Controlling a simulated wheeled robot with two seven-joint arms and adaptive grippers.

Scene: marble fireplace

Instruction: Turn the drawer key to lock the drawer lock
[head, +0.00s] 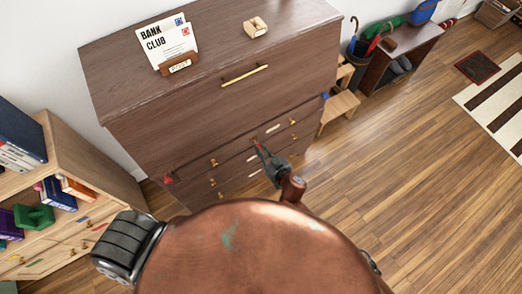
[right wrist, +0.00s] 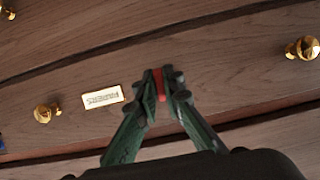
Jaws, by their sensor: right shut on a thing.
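My right gripper (head: 262,153) is at the drawer fronts of the dark brown cabinet (head: 190,115). In the right wrist view my right gripper (right wrist: 160,78) is shut on a small red piece, which I take to be the drawer key (right wrist: 159,84). Its red end shows between the fingertips, against the drawer front (right wrist: 220,75). The lock itself is hidden behind the fingertips and key, so I cannot tell how far the key is turned. My left gripper is not in view.
Brass knobs (right wrist: 303,48) and a label plate (right wrist: 102,98) flank the fingers. A letter holder (head: 180,65) and a small wooden item (head: 255,27) stand on the cabinet top. A bookshelf (head: 85,165) is at the left. Wooden floor (head: 420,190) is open at the right.

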